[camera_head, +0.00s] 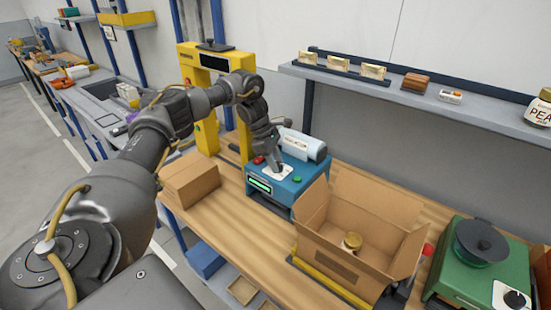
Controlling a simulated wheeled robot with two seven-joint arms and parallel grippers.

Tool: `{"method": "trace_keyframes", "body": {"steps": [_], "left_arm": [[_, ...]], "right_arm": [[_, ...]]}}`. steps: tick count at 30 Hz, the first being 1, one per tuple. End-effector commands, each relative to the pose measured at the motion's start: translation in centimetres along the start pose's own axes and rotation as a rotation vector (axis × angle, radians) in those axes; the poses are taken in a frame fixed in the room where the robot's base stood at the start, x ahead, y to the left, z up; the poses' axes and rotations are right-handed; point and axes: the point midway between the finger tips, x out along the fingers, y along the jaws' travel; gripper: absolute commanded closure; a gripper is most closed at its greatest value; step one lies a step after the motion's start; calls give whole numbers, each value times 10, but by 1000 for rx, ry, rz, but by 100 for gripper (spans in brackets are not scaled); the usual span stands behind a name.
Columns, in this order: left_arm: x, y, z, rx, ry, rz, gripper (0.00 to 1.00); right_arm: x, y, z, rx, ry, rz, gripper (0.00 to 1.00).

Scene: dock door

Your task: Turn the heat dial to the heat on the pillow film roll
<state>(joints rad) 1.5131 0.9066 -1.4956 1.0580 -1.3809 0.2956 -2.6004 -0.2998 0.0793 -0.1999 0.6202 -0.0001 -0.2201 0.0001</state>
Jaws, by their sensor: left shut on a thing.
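A blue machine (300,180) stands on the wooden bench, with a green-lit display (259,185) on its front and a red and a green button on top. A pale roll (303,145) with small print, too small to read, lies at its back; it looks like the pillow film roll. My left gripper (278,172) points down at the white dial plate (283,174) on the machine's top and is shut on the heat dial, which the fingers mostly hide. The dial's setting cannot be read. My right gripper does not show.
A green scale-like device (475,262) is at far right. A shelf (410,98) runs above the bench.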

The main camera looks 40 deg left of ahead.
Motion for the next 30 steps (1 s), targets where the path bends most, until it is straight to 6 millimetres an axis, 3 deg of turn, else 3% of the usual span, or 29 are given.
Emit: {"method": "trace_keyframes", "body": {"steps": [12, 29, 30], "left_arm": [[0, 1, 1, 174, 1, -71, 89], [1, 1, 0, 198, 1, -81, 89], [1, 1, 0, 198, 1, -81, 63]], "right_arm": [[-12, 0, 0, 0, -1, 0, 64], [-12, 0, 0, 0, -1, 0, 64], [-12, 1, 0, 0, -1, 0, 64]]}}
